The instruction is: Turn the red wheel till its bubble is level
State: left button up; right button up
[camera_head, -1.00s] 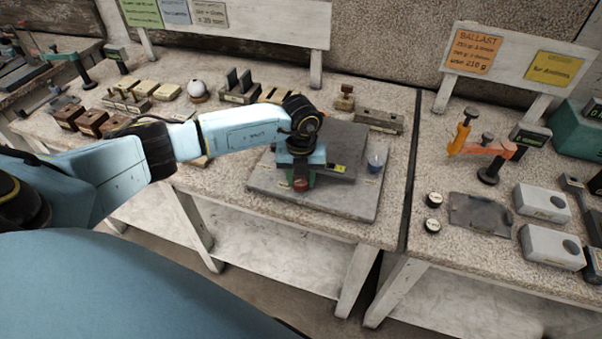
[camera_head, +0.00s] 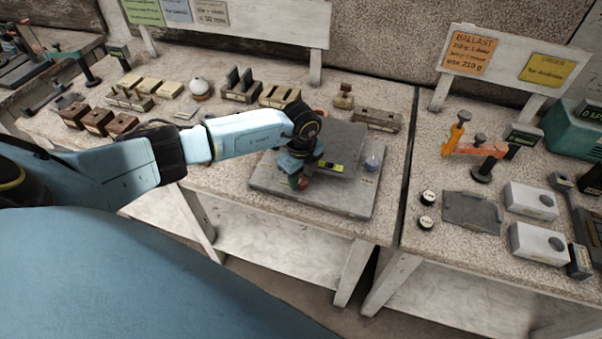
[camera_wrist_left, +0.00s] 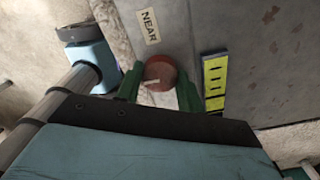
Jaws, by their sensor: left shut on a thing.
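The red wheel (camera_wrist_left: 160,72) is at the near side of the grey plate, beside a label reading NEAR, in the left wrist view. My left gripper (camera_wrist_left: 160,90) has its green fingers on either side of the wheel and is shut on it. In the head view the left gripper (camera_head: 298,180) is at the plate's near edge, and the wheel is mostly hidden. A yellow-green level vial (camera_wrist_left: 215,82) with dark marks lies right of the wheel; it also shows in the head view (camera_head: 331,167). I cannot make out its bubble. My right gripper is not in view.
The grey base plate (camera_head: 335,205) lies on a speckled bench with a small clear dome (camera_head: 373,162) on its right. Blocks and a white ball (camera_head: 200,88) stand behind my arm. An orange clamp stand (camera_head: 475,148) and grey boxes (camera_head: 530,200) occupy the right bench.

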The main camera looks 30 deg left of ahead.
aim_at(301, 178)
pick_arm(q)
jog(key=shift+w+n, duration=0.1)
jog(key=shift+n, duration=0.2)
jog(key=o, duration=0.7)
notch_tip(301, 178, up, 14)
jog(key=shift+f, duration=0.25)
dwell(0.6)
